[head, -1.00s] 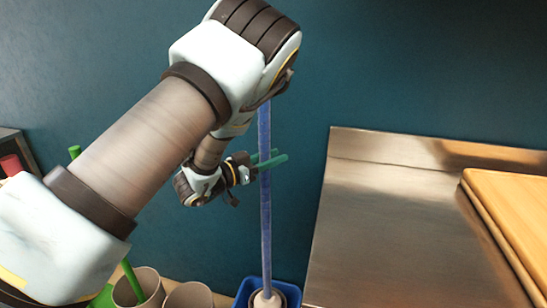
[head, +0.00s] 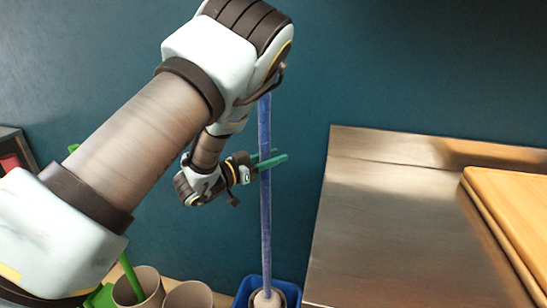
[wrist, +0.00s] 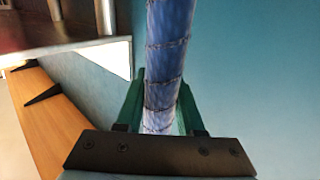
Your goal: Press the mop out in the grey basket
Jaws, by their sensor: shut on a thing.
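The mop has a long blue handle (head: 265,215) that stands nearly upright in the head view. My gripper (head: 272,160) has green fingers and is shut on the handle about halfway up its visible length. The wrist view shows the wrapped blue-and-white handle (wrist: 168,50) between both fingers. The mop's pale lower end (head: 266,299) sits down inside a blue bucket (head: 241,292) at the bottom edge of the picture. A grey basket cannot be clearly told apart inside the bucket. My upper arm hides the top of the handle.
Two beige bins (head: 188,296) stand left of the bucket, and a green stick (head: 131,278) leans in the left one. A steel counter (head: 390,235) with a wooden board (head: 510,200) lies to the right. A dark teal wall (head: 400,60) is behind.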

